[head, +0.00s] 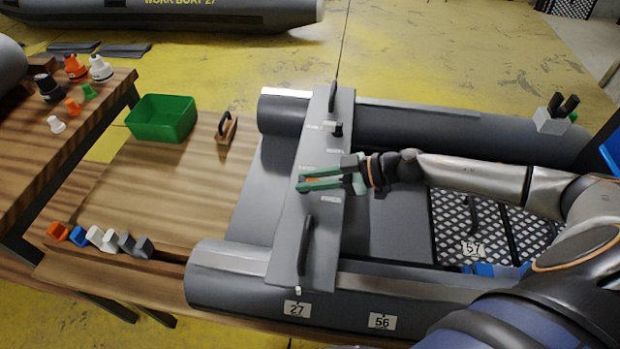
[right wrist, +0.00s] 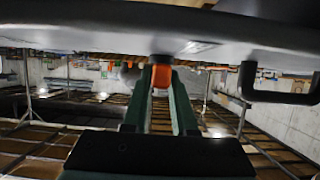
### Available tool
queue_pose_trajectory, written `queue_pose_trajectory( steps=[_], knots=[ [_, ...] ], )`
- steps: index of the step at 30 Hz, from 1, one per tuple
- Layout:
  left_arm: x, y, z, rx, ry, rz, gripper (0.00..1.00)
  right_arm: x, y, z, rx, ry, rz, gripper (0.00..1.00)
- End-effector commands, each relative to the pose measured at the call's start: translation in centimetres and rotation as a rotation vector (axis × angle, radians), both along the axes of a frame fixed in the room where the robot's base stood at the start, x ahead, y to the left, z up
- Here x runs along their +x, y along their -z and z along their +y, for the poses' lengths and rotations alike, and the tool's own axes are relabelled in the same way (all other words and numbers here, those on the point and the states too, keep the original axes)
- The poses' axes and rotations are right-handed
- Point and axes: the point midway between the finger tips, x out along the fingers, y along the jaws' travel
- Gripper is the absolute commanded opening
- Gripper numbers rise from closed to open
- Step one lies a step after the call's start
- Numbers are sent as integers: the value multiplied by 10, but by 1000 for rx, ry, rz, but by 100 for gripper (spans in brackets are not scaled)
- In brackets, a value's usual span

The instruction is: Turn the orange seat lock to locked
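The orange seat lock (head: 312,180) is a small knob on the grey seat board (head: 322,230) that lies across the inflatable boat. My right gripper (head: 299,181) reaches in from the right, with one green finger on each side of the lock. In the right wrist view the orange lock (right wrist: 161,76) fills the gap between the fingertips (right wrist: 162,82), and the fingers look shut on it. Small pale labels (head: 331,199) lie beside the lock; their words are too small to read, so its setting cannot be told. My left gripper is not in view.
A dark knob (head: 338,130) and black handles (head: 305,245) stand on the board near my right gripper. The boat's grey tubes (head: 400,300) flank it.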

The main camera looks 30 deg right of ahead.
Motion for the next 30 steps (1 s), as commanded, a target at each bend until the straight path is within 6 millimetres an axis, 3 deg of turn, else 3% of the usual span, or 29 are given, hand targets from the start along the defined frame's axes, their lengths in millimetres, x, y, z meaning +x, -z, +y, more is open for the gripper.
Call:
queue_pose_trajectory(
  steps=[1, 6, 21, 30],
  knots=[
    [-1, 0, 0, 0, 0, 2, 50, 0, 0, 0, 0, 0, 0, 19],
    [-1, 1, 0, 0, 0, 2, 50, 0, 0, 0, 0, 0, 0, 0],
    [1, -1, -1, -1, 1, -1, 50, 0, 0, -1, -1, -13, -1, 0],
    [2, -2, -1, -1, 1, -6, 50, 4, -1, -2, 0, -152, -2, 0]
  ],
)
